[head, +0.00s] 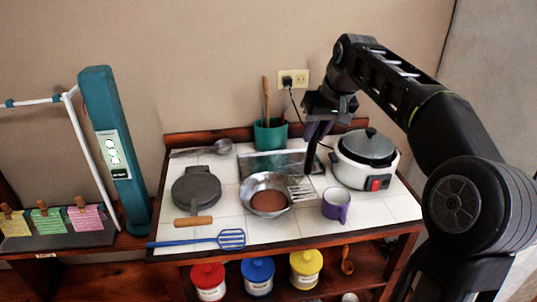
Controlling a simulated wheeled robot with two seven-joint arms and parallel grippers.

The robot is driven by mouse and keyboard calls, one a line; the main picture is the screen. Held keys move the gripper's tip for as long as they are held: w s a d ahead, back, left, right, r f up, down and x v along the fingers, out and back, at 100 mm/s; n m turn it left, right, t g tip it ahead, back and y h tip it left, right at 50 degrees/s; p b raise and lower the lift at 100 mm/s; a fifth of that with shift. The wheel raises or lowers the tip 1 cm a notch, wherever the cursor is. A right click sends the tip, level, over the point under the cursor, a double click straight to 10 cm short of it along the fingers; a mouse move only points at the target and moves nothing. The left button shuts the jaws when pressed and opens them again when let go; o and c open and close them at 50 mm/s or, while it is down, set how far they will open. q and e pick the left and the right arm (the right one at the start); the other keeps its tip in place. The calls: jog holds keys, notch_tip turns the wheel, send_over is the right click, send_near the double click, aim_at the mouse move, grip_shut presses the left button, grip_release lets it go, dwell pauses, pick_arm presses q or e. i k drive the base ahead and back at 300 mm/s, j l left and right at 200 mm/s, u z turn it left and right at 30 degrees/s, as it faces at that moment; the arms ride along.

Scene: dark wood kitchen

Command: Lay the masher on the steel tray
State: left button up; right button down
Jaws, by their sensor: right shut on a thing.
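My right gripper (321,130) is shut on the masher, above the back right of the tiled counter. The masher's slotted steel head (301,188) hangs low at the right rim of a steel bowl; I cannot tell whether it touches anything. The steel tray (256,162) lies flat behind the bowl, left of and below the gripper. It looks empty, with its front edge partly hidden by the bowl. My left gripper is not in view.
The bowl (257,183) with brown contents stands before the tray. A purple mug (336,206) and a white rice cooker (350,174) stand right. A teal utensil pot (269,138) is behind. A dark round pan (195,190) and a blue slotted turner (231,239) lie left.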

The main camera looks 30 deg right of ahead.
aim_at(279, 164)
jog(key=i, duration=0.85)
